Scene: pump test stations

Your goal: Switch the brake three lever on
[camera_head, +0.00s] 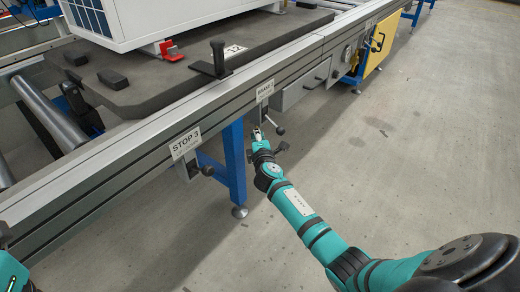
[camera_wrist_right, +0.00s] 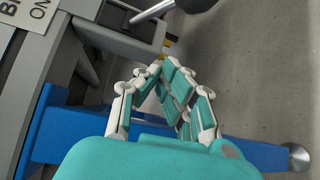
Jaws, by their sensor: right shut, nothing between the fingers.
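The brake lever (camera_head: 270,121) hangs below the conveyor rail, under a white label (camera_head: 265,90) that seems to begin with BRAKE; its number is too small to read. The lever ends in a dark knob (camera_head: 281,131). My right gripper (camera_head: 256,130) is shut and empty, just left of and close to the lever; contact cannot be told. My left gripper is out of view; only its teal arm shows at the left edge.
A STOP 3 label (camera_head: 185,143) with a small device below is on the rail to the left. A blue leg (camera_head: 235,160) stands just left of my right gripper. A grey box (camera_head: 303,88) hangs to the right. The floor (camera_head: 400,150) at right is open.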

